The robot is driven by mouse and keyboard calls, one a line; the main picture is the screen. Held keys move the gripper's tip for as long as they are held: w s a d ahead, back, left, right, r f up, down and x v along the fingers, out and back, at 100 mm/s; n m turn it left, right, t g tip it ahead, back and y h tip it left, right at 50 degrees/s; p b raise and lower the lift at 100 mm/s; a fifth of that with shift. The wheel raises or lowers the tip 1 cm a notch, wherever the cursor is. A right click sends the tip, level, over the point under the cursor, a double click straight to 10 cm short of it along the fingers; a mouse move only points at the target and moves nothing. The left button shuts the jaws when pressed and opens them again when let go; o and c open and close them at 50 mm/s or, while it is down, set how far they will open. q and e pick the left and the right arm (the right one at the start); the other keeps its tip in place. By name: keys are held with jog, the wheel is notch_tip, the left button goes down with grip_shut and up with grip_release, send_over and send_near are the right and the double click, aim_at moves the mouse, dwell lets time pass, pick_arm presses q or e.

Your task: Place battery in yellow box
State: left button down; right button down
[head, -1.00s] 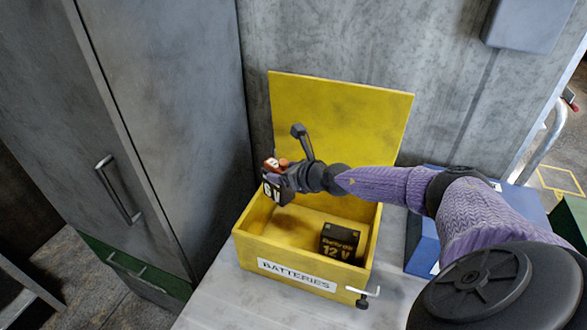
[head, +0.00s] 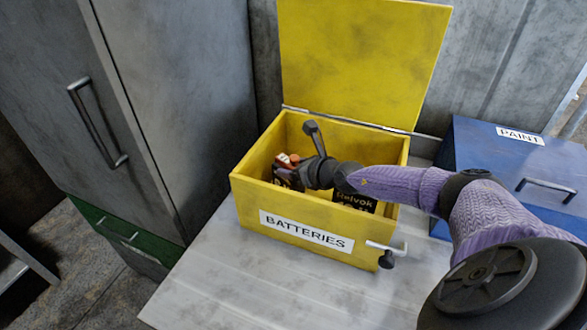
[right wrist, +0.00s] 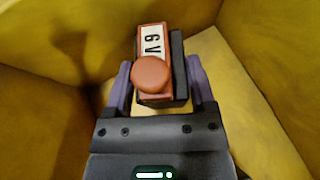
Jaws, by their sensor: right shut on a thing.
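The yellow box (head: 300,242), labelled BATTERIES, stands with its lid (head: 362,60) raised at the back. My right gripper (head: 288,172) reaches down inside the box at its left part. It is shut on a battery, black with an orange-red top, a 6V label and a round red cap (right wrist: 150,75). In the right wrist view the battery sits between the two purple fingers, with yellow walls around. Whether it touches the box floor I cannot tell. A black battery (head: 355,200) lies in the right part of the box, partly hidden by my arm. My left gripper is not in view.
A blue box (head: 500,165) labelled PAINT stands to the right, shut. Grey cabinets (head: 185,110) are close on the left. The grey table top (head: 230,290) in front of the yellow box is clear. A latch (head: 386,255) sticks out at the box's front right.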

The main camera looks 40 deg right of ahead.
jog(key=shift+f, duration=0.15)
grip_release()
jog(key=shift+r, duration=0.25)
jog(key=p+v, duration=0.4)
jog(key=v, duration=0.8)
